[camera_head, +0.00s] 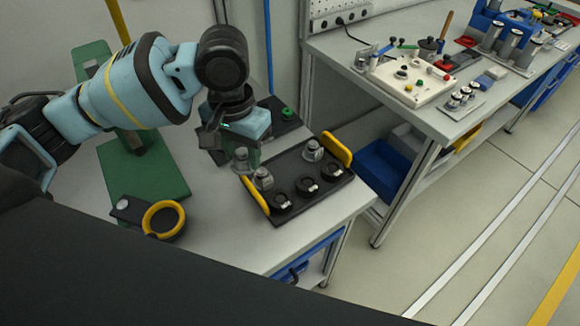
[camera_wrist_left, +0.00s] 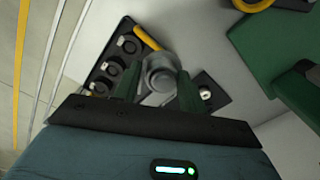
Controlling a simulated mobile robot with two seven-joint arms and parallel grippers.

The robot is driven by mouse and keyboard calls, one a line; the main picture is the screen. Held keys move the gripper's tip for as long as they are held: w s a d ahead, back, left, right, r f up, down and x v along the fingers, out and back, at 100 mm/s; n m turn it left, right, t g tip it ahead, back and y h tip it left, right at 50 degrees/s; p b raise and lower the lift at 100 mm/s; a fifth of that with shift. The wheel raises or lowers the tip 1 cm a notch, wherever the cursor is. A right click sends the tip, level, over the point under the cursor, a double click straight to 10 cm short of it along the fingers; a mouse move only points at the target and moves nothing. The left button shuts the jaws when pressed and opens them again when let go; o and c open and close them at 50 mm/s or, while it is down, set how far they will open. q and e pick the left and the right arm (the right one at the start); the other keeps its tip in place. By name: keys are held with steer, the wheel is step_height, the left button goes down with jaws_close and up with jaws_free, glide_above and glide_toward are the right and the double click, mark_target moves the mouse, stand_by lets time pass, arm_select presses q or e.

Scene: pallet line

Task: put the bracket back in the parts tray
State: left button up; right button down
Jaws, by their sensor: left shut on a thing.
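The bracket (camera_head: 241,161) is a small grey metal piece with a rounded body. My left gripper (camera_head: 240,150) is shut on it, pointing down, above the back left part of the parts tray. In the left wrist view the bracket (camera_wrist_left: 160,74) shows between the two green fingers (camera_wrist_left: 157,92). The parts tray (camera_head: 318,194) is black with yellow handles at both ends. It holds two similar grey metal pieces (camera_head: 313,151) and three dark rings (camera_head: 305,186). Whether the bracket touches the tray cannot be told. My right gripper is out of view.
A green press-like stand (camera_head: 145,175) is left of the tray. A yellow ring on a dark base (camera_head: 163,219) lies in front of it. A dark box with a green button (camera_head: 287,113) stands behind the tray. A second bench (camera_head: 440,120) with parts is at the right.

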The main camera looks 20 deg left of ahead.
arm_select(q)
steer(key=s+d+f+m, duration=0.1)
steer(key=d+f+m, duration=0.3)
steer(key=m, duration=0.8)
steer(key=s+d+f+m, duration=0.1)
steer(key=d+f+m, duration=0.3)
steer(key=m, duration=0.7)
steer(key=shift+s+d+f+m, duration=0.15)
steer(key=shift+d+f+m, duration=0.2)
steer(key=shift+d, duration=0.4)
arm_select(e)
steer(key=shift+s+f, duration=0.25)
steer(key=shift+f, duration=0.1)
